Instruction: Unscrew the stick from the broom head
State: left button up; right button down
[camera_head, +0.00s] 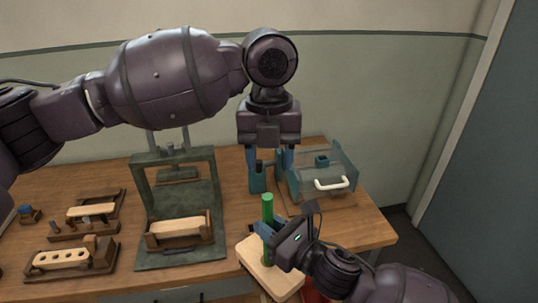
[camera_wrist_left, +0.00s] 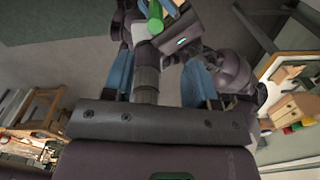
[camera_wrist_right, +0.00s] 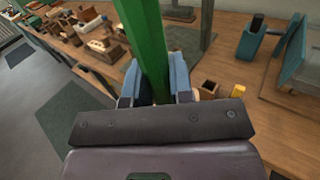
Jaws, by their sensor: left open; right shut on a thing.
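The green stick (camera_head: 268,208) stands upright, its lower end at the pale wooden broom head (camera_head: 285,283) near the table's front edge. My right gripper (camera_head: 267,230) is shut on the stick, just above the broom head. In the right wrist view the stick (camera_wrist_right: 149,40) runs up between the blue fingers (camera_wrist_right: 153,88). My left gripper (camera_head: 269,158) is open and empty, pointing down above the stick's top. In the left wrist view the stick (camera_wrist_left: 155,20) shows beyond the open fingers (camera_wrist_left: 157,75). The joint of stick and head is partly hidden by my right gripper.
A dark green press frame (camera_head: 148,215) holding a wooden block stands left of the stick. Wooden fixtures (camera_head: 62,260) lie farther left. A teal holder (camera_head: 258,180) and a clear blue bin with a white handle (camera_head: 345,160) stand behind. The right table corner is clear.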

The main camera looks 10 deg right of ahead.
aim_at(270, 197)
pick_arm(q)
jog(key=shift+a+m, duration=0.15)
jog(key=shift+m, duration=0.25)
jog(key=shift+f, duration=0.25)
notch_tip(270, 197, down, 12)
jog(key=shift+r, duration=0.25)
